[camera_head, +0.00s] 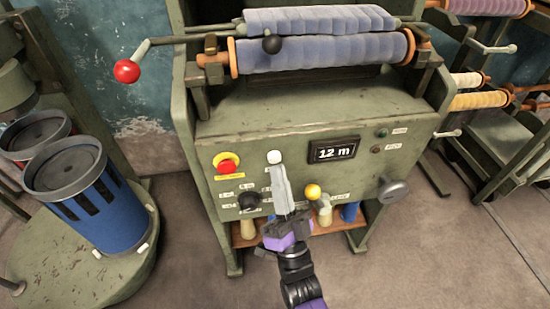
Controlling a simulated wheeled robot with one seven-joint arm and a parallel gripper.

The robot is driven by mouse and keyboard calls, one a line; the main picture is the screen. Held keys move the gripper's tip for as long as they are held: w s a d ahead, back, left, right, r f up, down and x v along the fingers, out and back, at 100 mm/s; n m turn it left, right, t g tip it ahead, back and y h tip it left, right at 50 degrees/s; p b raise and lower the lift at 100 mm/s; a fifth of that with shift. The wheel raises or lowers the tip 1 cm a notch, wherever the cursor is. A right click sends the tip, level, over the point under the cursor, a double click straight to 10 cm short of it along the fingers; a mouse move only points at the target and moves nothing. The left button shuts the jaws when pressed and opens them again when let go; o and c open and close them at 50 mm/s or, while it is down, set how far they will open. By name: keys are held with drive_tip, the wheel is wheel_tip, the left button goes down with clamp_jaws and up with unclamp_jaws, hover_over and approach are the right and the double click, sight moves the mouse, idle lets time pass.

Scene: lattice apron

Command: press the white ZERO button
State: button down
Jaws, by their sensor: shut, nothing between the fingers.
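A white round button (274,157) sits on the sloped green front panel (300,170) of the machine, left of a display (333,149) reading "12 m". No label on it can be read. My gripper (277,171) has its pale grey fingers closed together, with nothing held. The fingertips point up the panel and end right at the lower edge of the white button in the picture. I cannot tell whether they touch it. The fingers hide the panel just below the button.
Near the gripper are a red button (228,165) on yellow, a black knob (249,201), a yellow ball knob (313,191) and a grey knob (393,190). Above are a purple fabric roll (320,53) and a red-ended crank (127,71). A blue bin (101,208) stands left.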

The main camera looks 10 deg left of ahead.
drive_tip(key=shift+w, duration=0.15)
drive_tip(key=shift+w+a+b, duration=0.15)
drive_tip(key=shift+w+b, duration=0.1)
drive_tip(key=shift+b, duration=0.2)
drive_tip(key=shift+w+a+b, duration=0.1)
drive_tip(key=shift+w+b, duration=0.25)
drive_tip(key=shift+w, duration=0.1)
idle(0.7)
drive_tip(key=shift+s, duration=0.15)
drive_tip(key=shift+s+d, duration=0.2)
drive_tip(key=shift+s, duration=0.5)
drive_tip(key=shift+s+p, duration=0.1)
drive_tip(key=shift+p, duration=0.2)
drive_tip(key=shift+s+d+p, duration=0.25)
drive_tip(key=shift+s, duration=0.5)
drive_tip(key=shift+s+d+p, duration=0.2)
drive_tip(key=shift+s, duration=0.6)
drive_tip(key=shift+s+d+p, duration=0.25)
drive_tip(key=shift+s, duration=0.5)
